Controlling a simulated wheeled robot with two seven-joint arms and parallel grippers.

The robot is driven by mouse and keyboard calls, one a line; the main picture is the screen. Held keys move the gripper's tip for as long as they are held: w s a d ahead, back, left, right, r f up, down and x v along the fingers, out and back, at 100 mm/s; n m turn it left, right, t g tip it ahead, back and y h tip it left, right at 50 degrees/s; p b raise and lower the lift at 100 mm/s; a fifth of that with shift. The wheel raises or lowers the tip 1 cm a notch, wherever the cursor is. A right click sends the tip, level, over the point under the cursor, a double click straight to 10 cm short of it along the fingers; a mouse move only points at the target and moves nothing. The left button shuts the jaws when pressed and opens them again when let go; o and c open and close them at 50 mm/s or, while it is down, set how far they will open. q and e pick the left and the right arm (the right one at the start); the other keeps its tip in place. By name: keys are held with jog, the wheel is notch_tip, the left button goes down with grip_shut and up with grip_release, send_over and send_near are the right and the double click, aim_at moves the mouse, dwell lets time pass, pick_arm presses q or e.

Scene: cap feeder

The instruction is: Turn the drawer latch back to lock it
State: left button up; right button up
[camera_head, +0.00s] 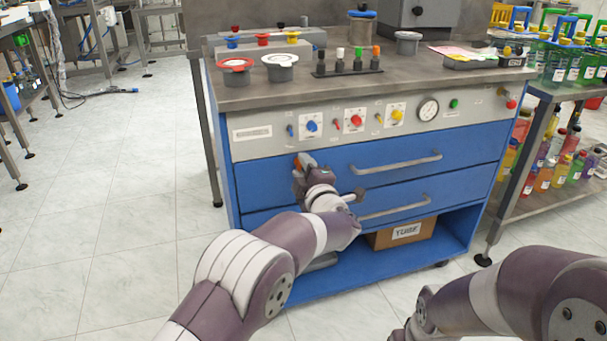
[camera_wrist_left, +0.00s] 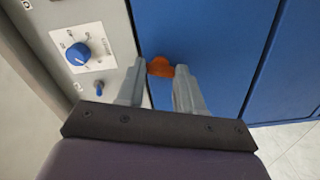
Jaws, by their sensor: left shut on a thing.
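The orange drawer latch (camera_wrist_left: 160,67) sits on the blue drawer front near its edge in the left wrist view. My left gripper (camera_wrist_left: 158,80) has its two grey fingers on either side of the latch and is shut on it. In the head view the left gripper (camera_head: 303,165) is at the upper left of the top drawer (camera_head: 345,164), largely covering the latch. The top drawer looks flush with the cabinet. The latch's exact angle is hard to tell. My right gripper is not in view; only part of the right arm shows at the lower right.
The panel above the drawer carries a blue knob (camera_head: 312,126), a red knob (camera_head: 356,121), a yellow knob (camera_head: 397,115) and a gauge (camera_head: 428,109). A second drawer handle (camera_head: 395,208) is below. A cardboard box (camera_head: 378,239) sits on the bottom shelf.

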pick_arm(q)
jog(key=shift+f+n+b, duration=0.1)
jog(key=shift+n+b, duration=0.75)
jog(key=shift+n, duration=0.85)
jog(key=o, duration=1)
jog(key=shift+o, duration=0.2)
jog(key=p+v, duration=0.4)
jog(key=v, duration=0.8)
jog(key=shift+s, duration=0.35)
